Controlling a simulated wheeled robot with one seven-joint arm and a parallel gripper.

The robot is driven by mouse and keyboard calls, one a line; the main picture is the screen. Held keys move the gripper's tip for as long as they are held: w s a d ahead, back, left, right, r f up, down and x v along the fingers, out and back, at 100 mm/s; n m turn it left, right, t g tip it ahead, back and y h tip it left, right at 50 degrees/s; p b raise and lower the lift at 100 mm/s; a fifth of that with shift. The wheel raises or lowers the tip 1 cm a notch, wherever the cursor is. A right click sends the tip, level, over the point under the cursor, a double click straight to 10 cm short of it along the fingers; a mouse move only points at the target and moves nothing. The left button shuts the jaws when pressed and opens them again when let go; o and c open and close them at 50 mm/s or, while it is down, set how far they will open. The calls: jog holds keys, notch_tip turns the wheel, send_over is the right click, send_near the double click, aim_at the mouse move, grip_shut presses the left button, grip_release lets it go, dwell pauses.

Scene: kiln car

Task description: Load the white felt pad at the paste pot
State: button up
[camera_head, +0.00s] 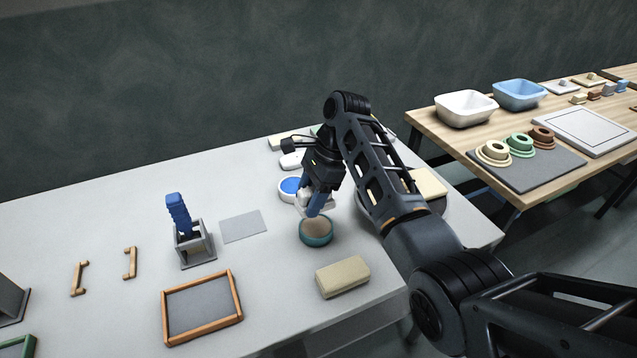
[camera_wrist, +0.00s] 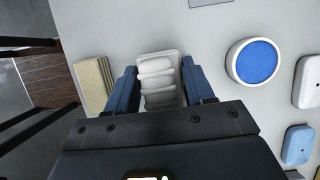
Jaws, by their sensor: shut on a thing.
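My gripper (camera_head: 316,207) is shut on a white ribbed piece, seemingly the white felt pad (camera_wrist: 158,80), which sits between the two blue fingers in the wrist view. In the head view the white pad shows around the fingers, just above a round teal pot (camera_head: 316,240) with a tan surface inside, apparently the paste pot. I cannot tell whether the pad touches the paste. The pad's underside is hidden, and the pot is hidden in the wrist view.
A white-rimmed blue dish (camera_head: 290,189) lies behind the pot. A tan block (camera_head: 342,277) is at the front, a grey sheet (camera_head: 243,226) to the left. A blue tool (camera_head: 178,214) stands in a grey holder (camera_head: 194,250). A wood-framed tray (camera_head: 236,293) lies front left.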

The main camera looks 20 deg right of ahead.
aim_at(306, 231)
jog(key=shift+d+f, duration=0.2)
jog(key=shift+f, duration=0.85)
notch_tip(306, 231, down, 4)
jog(key=b, duration=0.4)
jog(key=shift+b, duration=0.35)
jog(key=shift+a+f, duration=0.1)
jog(key=shift+f, duration=0.3)
jog(key=shift+f+p, duration=0.15)
jog(key=shift+p, duration=0.2)
dwell(2.1)
notch_tip(306, 231, up, 3)
jog(key=p, duration=0.3)
jog(key=shift+r+p, duration=0.45)
jog(key=shift+r, duration=1.65)
